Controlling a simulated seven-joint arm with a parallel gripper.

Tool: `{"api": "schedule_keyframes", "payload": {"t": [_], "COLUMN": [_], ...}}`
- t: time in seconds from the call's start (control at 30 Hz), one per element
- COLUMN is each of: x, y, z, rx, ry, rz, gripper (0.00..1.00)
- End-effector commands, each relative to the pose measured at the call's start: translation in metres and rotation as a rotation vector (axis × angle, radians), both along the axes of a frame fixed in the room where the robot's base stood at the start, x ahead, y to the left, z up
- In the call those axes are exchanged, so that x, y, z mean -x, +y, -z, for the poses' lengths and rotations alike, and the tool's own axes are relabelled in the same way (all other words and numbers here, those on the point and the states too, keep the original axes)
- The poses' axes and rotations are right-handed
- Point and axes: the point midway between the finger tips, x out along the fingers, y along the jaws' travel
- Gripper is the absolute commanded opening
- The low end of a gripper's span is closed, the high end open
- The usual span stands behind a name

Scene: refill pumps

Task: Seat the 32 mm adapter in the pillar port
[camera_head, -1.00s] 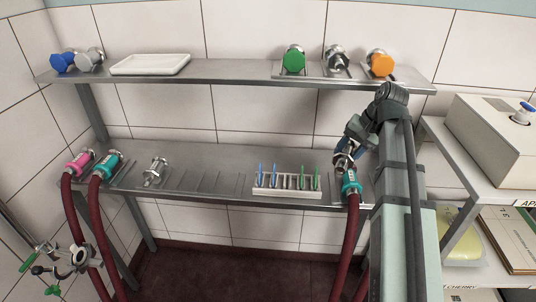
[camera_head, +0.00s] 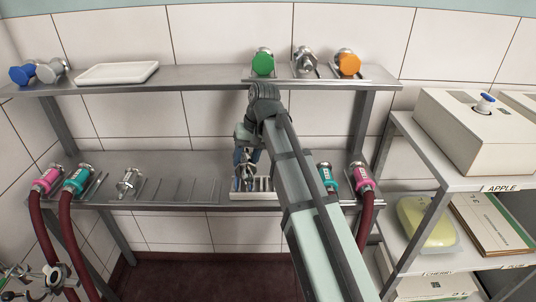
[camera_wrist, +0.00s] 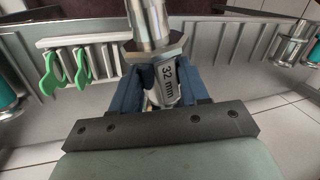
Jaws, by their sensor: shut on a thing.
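The metal adapter (camera_wrist: 165,85) marked "32 mm" is clamped between the blue fingers of my gripper (camera_wrist: 168,98) in the wrist view, its bright cylinder running up out of the picture. In the head view my gripper (camera_head: 246,172) is over the lower shelf at the clip rack, and my arm hides part of the rack and adapter. At the lower left edge, a metal fitting with green handles (camera_head: 52,274) is partly cut off. It may bear the pillar port, but I cannot make out the opening. My gripper is well away from it.
The white rack (camera_head: 254,196) holds clips, with green ones (camera_wrist: 80,65) in the wrist view. Another metal adapter (camera_head: 128,182) lies on the slotted lower shelf (camera_head: 190,190). Teal and pink hose couplings (camera_head: 75,180) stand left, others (camera_head: 362,177) right. The upper shelf (camera_head: 205,77) overhangs.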

Motion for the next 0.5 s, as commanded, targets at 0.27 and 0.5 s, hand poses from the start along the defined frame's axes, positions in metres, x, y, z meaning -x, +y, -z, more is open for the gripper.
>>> {"api": "schedule_keyframes", "payload": {"t": [0.27, 0.5], "x": [0.007, 0.012], "y": [0.061, 0.128], "z": [0.009, 0.027], "rx": [0.025, 0.050], "ry": [-0.011, -0.028], "rz": [-0.150, -0.340], "gripper": [0.02, 0.02]}}
